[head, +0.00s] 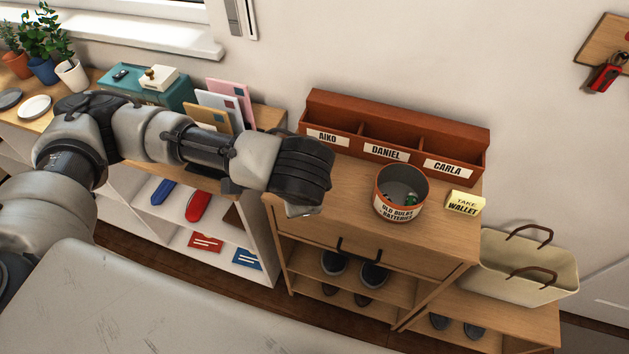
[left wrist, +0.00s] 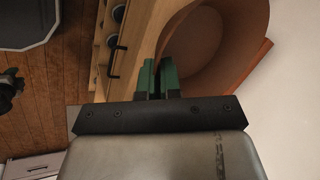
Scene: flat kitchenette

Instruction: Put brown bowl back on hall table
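A round brown bowl (left wrist: 215,40) fills the upper right of the left wrist view, its hollow side toward the camera. My left gripper (left wrist: 158,68) has its green fingers close together at the bowl's rim and seems shut on it. In the head view the left hand (head: 303,172) is over the left end of the wooden hall table (head: 445,235). It hides its fingers and the bowl there. Whether the bowl touches the tabletop cannot be told.
On the table stand a red-brown organizer (head: 440,133) with name labels, an old bulbs and batteries tin (head: 400,211) and a yellow wallet note (head: 464,203). A cream basket (head: 525,272) stands on a low bench to the right. A white shelf (head: 175,215) adjoins at left.

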